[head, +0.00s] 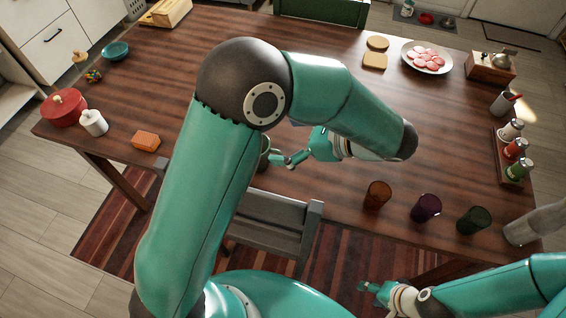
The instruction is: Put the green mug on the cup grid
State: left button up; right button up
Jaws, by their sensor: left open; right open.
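A dark green rounded piece, likely the green mug (264,153), shows on the table just right of my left arm, which hides most of it. My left gripper (283,160) is open, with its fingertips close beside the mug; I cannot tell whether they touch it. My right gripper (374,290) is open and empty, low in front of the table's front edge. I cannot make out a cup grid; my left arm covers much of the table's middle.
Orange (377,194), purple (426,207) and dark green (474,219) glasses stand along the front right edge. A chair (272,222) stands at the front. A condiment rack (499,157) is at right. A plate of sliced meat (426,57) is at the back.

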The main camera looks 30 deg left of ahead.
pick_arm(q)
jog(key=d+f+m+t+y, duration=0.1)
jog(key=d+f+m+t, duration=0.2)
jog(key=d, duration=0.4)
jog(key=shift+p+x, duration=0.55)
jog(key=shift+x, duration=7.65)
jog(key=shift+s, duration=0.15)
jog(key=c, duration=1.7)
